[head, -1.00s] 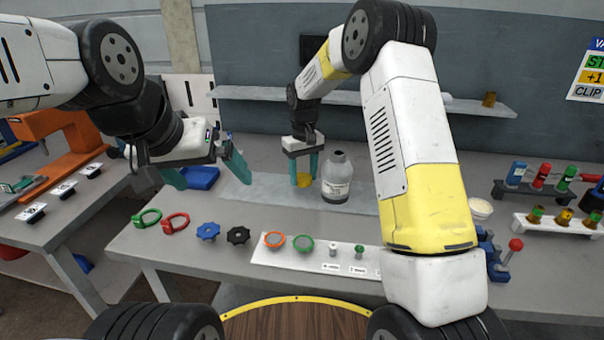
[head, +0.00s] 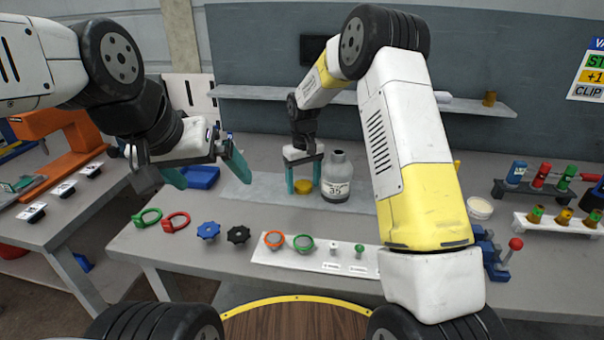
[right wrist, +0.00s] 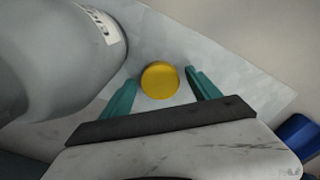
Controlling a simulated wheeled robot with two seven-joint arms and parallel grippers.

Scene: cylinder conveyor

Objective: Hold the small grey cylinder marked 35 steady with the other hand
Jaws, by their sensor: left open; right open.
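The small grey cylinder (head: 337,177) marked 35 stands upright on a pale mat (head: 258,192) on the bench. It fills the upper left of the right wrist view (right wrist: 55,65). A yellow cap (head: 303,187) lies on the mat just left of it. My right gripper (head: 304,178) is open, pointing down with its fingers on either side of the cap. The cap shows between the fingertips in the right wrist view (right wrist: 160,80). My left gripper (head: 205,172) is open and empty, left of the cylinder and apart from it.
A blue tray (head: 203,177) lies behind my left gripper. Rings and knobs, including a green clamp ring (head: 147,217) and a black knob (head: 238,235), line the bench front. A white cup (head: 479,208) and racks of small cylinders (head: 545,180) are at the right.

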